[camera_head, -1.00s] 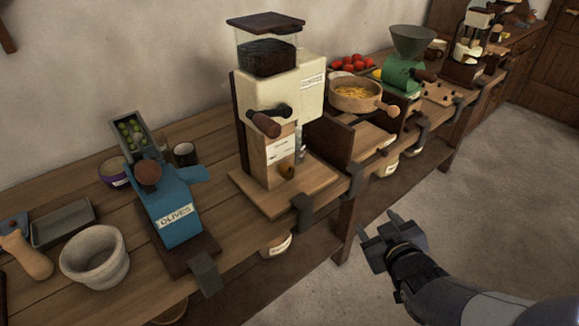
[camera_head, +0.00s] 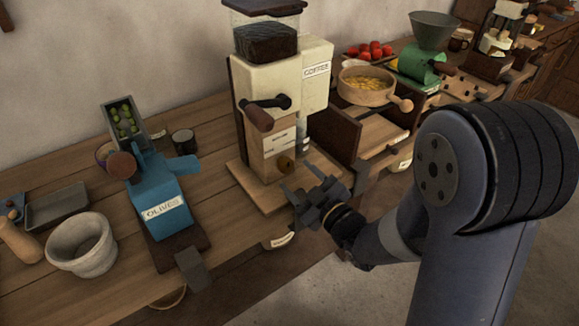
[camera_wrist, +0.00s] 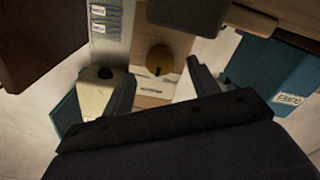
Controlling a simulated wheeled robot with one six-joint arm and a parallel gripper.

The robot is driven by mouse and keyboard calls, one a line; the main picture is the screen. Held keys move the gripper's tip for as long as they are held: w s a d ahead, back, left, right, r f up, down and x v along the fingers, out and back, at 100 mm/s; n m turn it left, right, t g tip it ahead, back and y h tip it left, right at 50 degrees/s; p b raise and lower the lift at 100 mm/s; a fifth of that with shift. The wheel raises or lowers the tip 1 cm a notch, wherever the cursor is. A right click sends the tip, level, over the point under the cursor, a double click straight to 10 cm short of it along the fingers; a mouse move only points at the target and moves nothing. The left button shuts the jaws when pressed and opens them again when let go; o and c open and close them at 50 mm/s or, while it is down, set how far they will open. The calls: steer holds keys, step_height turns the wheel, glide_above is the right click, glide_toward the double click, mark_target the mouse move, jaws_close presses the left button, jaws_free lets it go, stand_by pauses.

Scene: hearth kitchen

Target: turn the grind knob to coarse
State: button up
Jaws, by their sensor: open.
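The coffee grinder (camera_head: 316,88) is a cream body on a wooden front, with COFFEE on its label. A round brass knob (camera_head: 285,163) sits low on its front. In the wrist view the knob (camera_wrist: 160,60) shows a dark line pointing down in the picture, toward a pale plate (camera_wrist: 150,90) whose text is too small to read. My gripper (camera_head: 301,192) is open and empty, in front of the knob and a little below it in the head view. In the wrist view its fingers flank the knob, apart from it.
A dark-handled crank (camera_head: 262,116) juts from the grinder front above the knob. The blue OLIVES device (camera_head: 165,195) stands to the left, with a stone mortar (camera_head: 82,243) beyond it. A pan (camera_head: 366,85) and a green mill (camera_head: 420,64) stand to the right.

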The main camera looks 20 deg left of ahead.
mark_target(288, 168)
steer(key=shift+x, duration=2.15)
steer(key=shift+c, duration=0.4)
steer(key=c, duration=0.9)
